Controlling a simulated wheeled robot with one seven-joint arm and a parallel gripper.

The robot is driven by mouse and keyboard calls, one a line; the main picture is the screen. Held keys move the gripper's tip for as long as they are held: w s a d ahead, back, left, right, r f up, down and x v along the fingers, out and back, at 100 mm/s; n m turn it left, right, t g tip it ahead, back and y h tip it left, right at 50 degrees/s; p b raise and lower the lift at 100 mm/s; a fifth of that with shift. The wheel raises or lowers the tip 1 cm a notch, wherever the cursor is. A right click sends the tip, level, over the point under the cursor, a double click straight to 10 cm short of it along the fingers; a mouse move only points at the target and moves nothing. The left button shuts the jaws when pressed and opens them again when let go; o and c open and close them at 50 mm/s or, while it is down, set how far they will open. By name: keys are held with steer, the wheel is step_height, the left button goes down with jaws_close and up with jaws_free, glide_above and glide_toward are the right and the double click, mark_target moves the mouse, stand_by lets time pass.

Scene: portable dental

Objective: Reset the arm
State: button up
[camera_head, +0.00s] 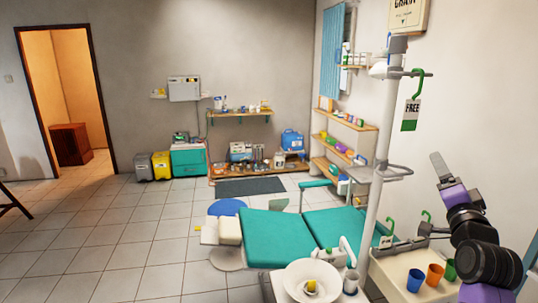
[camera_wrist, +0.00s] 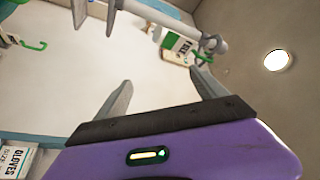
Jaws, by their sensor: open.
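My arm is black and purple and stands bent at the right edge of the head view. My gripper (camera_head: 440,166) points upward there, to the right of the white pole. In the wrist view my gripper (camera_wrist: 163,90) shows two grey fingers spread wide apart with nothing between them. Beyond the fingers, a white and green "FREE" tag (camera_wrist: 180,44) and part of the pole's fittings show at the top. The same tag (camera_head: 410,115) hangs from a green hook (camera_head: 418,83) in the head view, apart from the gripper.
The white pole (camera_head: 384,150) stands left of my arm. Below my arm, a white tray table (camera_head: 388,270) bears orange, blue and green cups (camera_head: 416,280). A white basin (camera_head: 300,270) and teal dental chair (camera_head: 278,238) are farther left. Open tiled floor (camera_head: 105,245) lies left.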

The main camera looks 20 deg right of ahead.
steer(key=s+a+f+n+t+y, duration=0.1)
steer(key=s+a+f+n+y, duration=0.2)
steer(key=a+f, duration=0.4)
steer(key=s+a+f+n+t+y+b, duration=0.1)
steer(key=s+a+f+n, duration=0.25)
steer(key=a+n, duration=0.45)
steer(key=s+a+f+n+t+y, duration=0.1)
steer(key=s+a+f+n+y, duration=0.15)
steer(key=a+f, duration=0.6)
steer(key=s+a+f+n+g+y+b, duration=0.1)
steer(key=s+a+f, duration=0.4)
steer(key=s+a, duration=0.5)
steer(key=s+a+f+n+g+y+b, duration=0.1)
steer(key=s+a+f+n+y, duration=0.3)
steer(key=s+a, duration=0.6)
steer(key=s+g+y, duration=0.1)
steer(key=s+y, duration=0.1)
steer(key=s, duration=0.1)
steer(key=shift+a+f+n+g, duration=0.35)
steer(key=shift+g, duration=0.05)
